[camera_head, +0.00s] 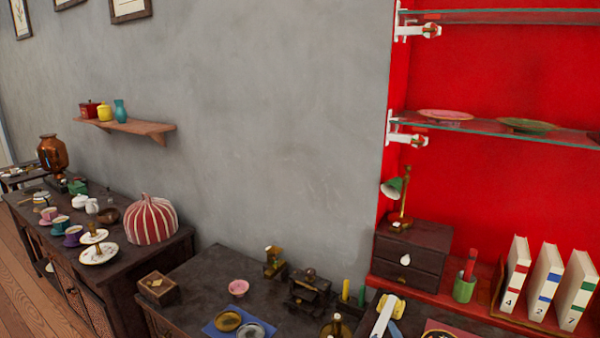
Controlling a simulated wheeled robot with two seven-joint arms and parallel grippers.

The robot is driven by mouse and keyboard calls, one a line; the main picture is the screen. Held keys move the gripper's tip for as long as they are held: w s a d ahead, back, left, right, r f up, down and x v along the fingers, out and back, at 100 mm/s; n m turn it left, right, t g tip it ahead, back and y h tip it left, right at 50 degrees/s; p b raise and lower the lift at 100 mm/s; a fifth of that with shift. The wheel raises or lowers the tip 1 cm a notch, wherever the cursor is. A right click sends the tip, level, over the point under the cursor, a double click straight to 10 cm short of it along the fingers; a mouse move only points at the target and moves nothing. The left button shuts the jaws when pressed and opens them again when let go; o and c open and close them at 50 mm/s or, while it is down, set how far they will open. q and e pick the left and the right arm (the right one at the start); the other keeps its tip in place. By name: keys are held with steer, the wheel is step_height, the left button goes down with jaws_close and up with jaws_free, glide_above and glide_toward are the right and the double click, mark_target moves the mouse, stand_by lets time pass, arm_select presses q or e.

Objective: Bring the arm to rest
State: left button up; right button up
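Neither of my grippers shows in the head view, and I cannot make out either arm. Whether the grippers hold anything is hidden from this view.
A sideboard (120,268) at left carries a striped cover (150,219) and cups. Glass shelves (490,128) and numbered books (545,284) stand at right.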

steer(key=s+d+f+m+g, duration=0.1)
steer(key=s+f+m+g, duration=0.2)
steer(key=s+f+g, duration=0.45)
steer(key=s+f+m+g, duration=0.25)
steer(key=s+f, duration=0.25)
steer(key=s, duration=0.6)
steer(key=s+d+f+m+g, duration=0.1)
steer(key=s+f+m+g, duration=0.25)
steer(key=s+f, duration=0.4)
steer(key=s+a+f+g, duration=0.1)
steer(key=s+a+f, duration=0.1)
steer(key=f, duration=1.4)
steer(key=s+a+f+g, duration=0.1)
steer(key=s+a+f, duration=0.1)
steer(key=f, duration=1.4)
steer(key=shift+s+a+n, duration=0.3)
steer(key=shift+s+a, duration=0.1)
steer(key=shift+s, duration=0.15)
